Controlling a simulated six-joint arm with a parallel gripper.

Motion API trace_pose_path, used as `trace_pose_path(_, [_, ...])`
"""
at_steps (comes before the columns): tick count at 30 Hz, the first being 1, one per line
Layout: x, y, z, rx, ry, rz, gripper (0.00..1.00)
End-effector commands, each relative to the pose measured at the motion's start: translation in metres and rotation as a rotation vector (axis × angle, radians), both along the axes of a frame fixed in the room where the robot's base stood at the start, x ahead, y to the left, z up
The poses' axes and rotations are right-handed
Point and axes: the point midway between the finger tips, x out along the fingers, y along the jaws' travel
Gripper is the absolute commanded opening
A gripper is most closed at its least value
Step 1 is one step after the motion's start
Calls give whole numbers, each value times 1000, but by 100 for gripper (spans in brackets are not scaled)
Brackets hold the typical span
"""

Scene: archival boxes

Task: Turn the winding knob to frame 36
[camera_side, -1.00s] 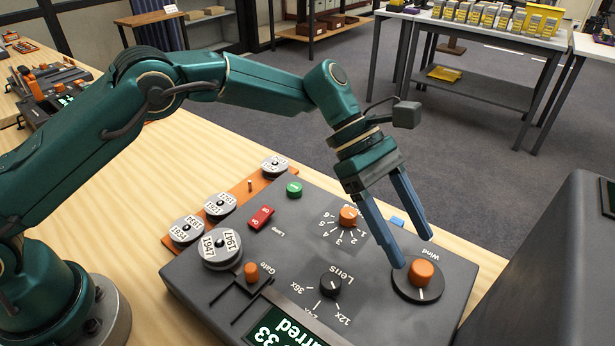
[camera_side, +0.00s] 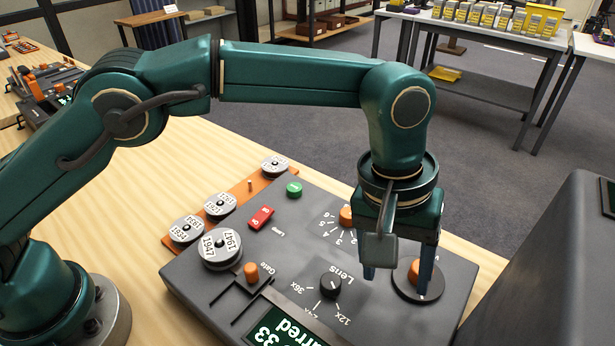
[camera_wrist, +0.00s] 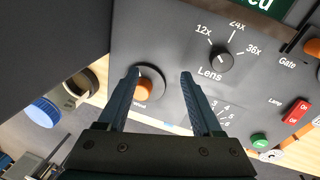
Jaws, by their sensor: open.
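The winding knob (camera_side: 413,270) is an orange cap on a dark round base, beside the word "Wind" at the console's right end. In the wrist view the knob (camera_wrist: 144,89) lies between the fingers, close to the left one. In the wrist view my gripper (camera_wrist: 160,74) is open and off-centre from the knob. I cannot tell whether a finger touches it. The green display (camera_side: 276,328) reads 33, with a cut-off word ending "rred".
The grey console (camera_side: 210,325) also carries a black Lens knob (camera_side: 330,285), another orange knob (camera_side: 346,215), an orange Gate knob (camera_side: 251,272), a red switch (camera_side: 261,218) and a green button (camera_side: 294,189). A dark cabinet (camera_side: 545,270) rises close at right.

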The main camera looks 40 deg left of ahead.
Motion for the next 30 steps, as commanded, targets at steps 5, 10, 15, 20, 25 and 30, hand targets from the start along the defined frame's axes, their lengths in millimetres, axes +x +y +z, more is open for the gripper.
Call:
trace_pose_path(5, [13, -15, 22, 113, -277, -317, 67])
trace_pose_path(10, [21, -19, 28, 161, -366, -414, 67])
trace_pose_path(15, [29, -20, 8, 164, -365, -416, 67])
trace_pose_path(20, [36, -22, -9, 162, -365, -415, 67])
trace_pose_path(25, [39, -23, -16, 160, -366, -415, 67])
trace_pose_path(30, [39, -23, -16, 160, -367, -414, 67])
